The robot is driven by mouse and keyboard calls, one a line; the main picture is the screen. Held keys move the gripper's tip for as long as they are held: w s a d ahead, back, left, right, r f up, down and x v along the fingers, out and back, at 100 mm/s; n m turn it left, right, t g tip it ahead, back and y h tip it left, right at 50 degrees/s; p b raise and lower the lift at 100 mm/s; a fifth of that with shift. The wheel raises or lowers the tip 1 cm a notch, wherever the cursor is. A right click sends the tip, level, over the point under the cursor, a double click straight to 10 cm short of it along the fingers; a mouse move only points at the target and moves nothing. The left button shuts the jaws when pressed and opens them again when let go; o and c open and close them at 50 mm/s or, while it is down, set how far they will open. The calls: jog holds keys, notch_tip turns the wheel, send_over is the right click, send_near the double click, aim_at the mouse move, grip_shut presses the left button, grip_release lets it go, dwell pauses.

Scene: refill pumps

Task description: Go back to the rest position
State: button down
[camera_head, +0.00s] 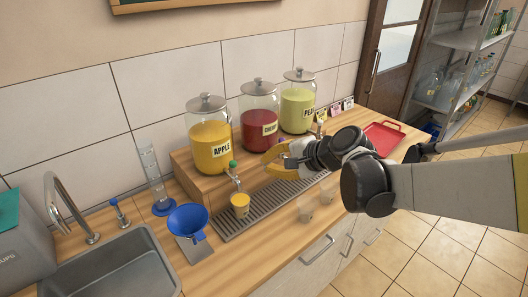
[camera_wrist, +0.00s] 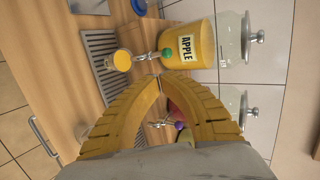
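My gripper (camera_head: 268,160) is above the drip tray, in front of the dark red jar; in the wrist view its yellow fingers (camera_wrist: 157,78) meet at the tips with nothing between them. The apple jar (camera_head: 211,142) holds yellow juice and has a tap with a green knob (camera_head: 233,164). A cup (camera_head: 240,205) full of yellow juice stands under that tap on the drip tray (camera_head: 262,214). The cup also shows in the wrist view (camera_wrist: 123,60), apart from my fingers. The dark red jar (camera_head: 259,115) and the pear jar (camera_head: 297,108) stand to its right.
Clear empty cups (camera_head: 305,211) stand near the counter's front edge. A blue funnel (camera_head: 188,219) on a stand, a measuring cylinder (camera_head: 151,170) and a sink (camera_head: 112,272) are at left. A red tray (camera_head: 384,137) lies at right. The floor in front is free.

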jog(key=s+d+f+n+h+b, duration=0.2)
jog(key=s+d+f+n, duration=0.1)
jog(key=s, duration=0.4)
jog(key=s+d+f+n+h+b, duration=0.2)
jog(key=s+d, duration=0.3)
jog(key=s, duration=0.3)
jog(key=s+d+f+n+h+b, duration=0.3)
jog(key=s+d+f+n+h, duration=0.1)
jog(key=s, duration=0.3)
jog(key=shift+s+n+g, duration=0.25)
jog(key=shift+n+g, duration=0.15)
jog(key=shift+n, duration=0.2)
